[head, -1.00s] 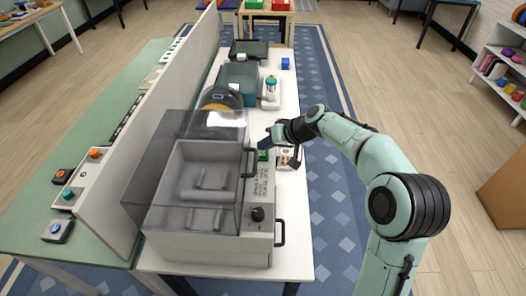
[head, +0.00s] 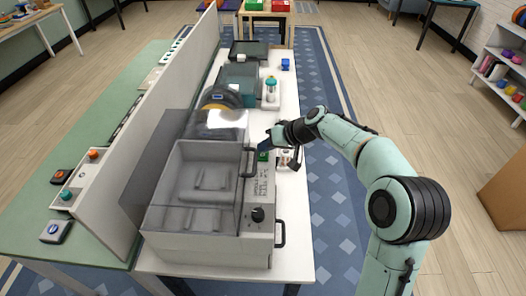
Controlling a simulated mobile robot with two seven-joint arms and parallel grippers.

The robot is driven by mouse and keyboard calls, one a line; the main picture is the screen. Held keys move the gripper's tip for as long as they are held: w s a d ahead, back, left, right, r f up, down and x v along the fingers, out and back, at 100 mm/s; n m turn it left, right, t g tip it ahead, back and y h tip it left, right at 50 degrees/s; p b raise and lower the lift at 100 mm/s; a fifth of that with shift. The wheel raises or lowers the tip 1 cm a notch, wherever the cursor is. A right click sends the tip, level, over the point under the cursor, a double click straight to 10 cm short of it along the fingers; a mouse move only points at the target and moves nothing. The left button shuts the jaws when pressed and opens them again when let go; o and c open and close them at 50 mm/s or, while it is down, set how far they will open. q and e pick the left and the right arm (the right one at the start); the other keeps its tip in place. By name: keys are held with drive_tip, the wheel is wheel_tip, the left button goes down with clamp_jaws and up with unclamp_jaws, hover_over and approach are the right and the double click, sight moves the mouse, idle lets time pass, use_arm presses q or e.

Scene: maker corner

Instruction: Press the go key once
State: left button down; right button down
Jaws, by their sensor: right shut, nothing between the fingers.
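A grey machine with a clear lid (head: 205,160) stands on the near end of the white table. Its right-hand panel (head: 258,190) carries small markings, a black knob (head: 257,214) and, at its far end, a green key (head: 263,156), which may be the go key; its label is too small to read. My right gripper (head: 264,147) is shut and empty, its tips just above and beside the green key. I cannot tell whether they touch it. My left gripper is not in view.
A grey upright divider (head: 120,165) runs along the machine's left side. Black handles (head: 281,233) stick out from the machine. A white device with a green top (head: 270,90) and a blue item (head: 286,64) stand farther back.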

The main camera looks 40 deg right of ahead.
sight(266, 153)
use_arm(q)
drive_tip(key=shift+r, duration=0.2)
use_arm(e)
drive_tip(key=shift+r, duration=0.5)
